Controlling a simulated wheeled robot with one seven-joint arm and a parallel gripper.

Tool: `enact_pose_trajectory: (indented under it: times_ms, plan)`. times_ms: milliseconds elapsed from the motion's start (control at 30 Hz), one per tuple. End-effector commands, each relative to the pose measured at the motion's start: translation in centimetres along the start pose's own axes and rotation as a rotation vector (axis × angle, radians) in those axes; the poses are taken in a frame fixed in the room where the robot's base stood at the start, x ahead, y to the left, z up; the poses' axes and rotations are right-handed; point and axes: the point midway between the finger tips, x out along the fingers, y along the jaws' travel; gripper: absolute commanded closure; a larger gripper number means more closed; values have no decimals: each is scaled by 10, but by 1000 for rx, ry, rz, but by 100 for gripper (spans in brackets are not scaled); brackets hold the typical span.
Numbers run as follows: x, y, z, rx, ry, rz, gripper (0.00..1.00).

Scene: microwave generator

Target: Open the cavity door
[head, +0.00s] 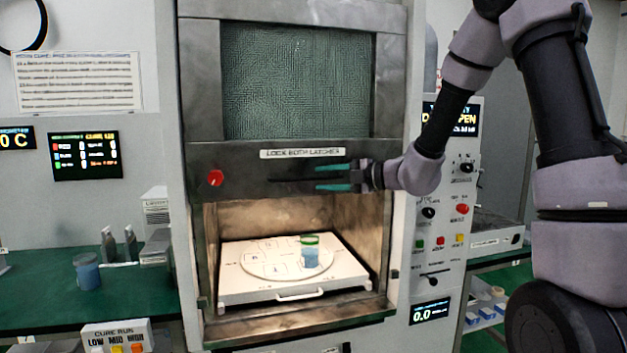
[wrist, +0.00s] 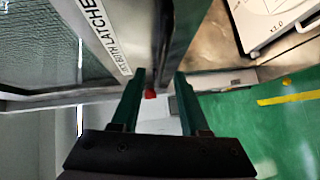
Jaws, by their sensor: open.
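The cavity door (head: 297,80) is a steel frame with a dark mesh window, and it sits raised above the cavity. Its lower rail carries a "LOCK BOTH LATCHES" label, also in the wrist view (wrist: 104,38). A red knob (head: 215,178) is at the rail's left end and shows small between my fingers in the wrist view (wrist: 150,94). My gripper (head: 320,178) is open, its green fingers pointing left along the lower rail. In the wrist view my gripper (wrist: 159,76) has nothing clearly held; whether the fingers touch the rail I cannot tell.
The lit cavity (head: 263,219) is open below the rail. Inside, a white tray (head: 235,293) with a handle bears a round plate and a green-rimmed beaker (head: 310,257) of blue liquid. A control panel (head: 445,200) stands right, and a green bench (head: 45,312) left.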

Motion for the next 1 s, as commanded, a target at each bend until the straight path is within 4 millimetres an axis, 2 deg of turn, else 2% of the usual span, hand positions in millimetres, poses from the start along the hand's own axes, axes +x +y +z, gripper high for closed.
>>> enact_pose_trajectory:
  times_ms: [100, 300, 467, 767, 867, 967, 1000]
  plan:
    - [-26, 0, 1, 0, -4, 1, 55]
    - [-54, 0, 0, 0, -1, 0, 55]
    - [-63, 0, 0, 1, 0, 1, 55]
    - [-63, 0, -1, -9, 3, -2, 55]
    - [-67, 4, -13, -116, 31, -28, 55]
    - [-78, 8, -41, -389, 106, -91, 55]
    - [-86, 9, -55, -544, 150, -125, 55]
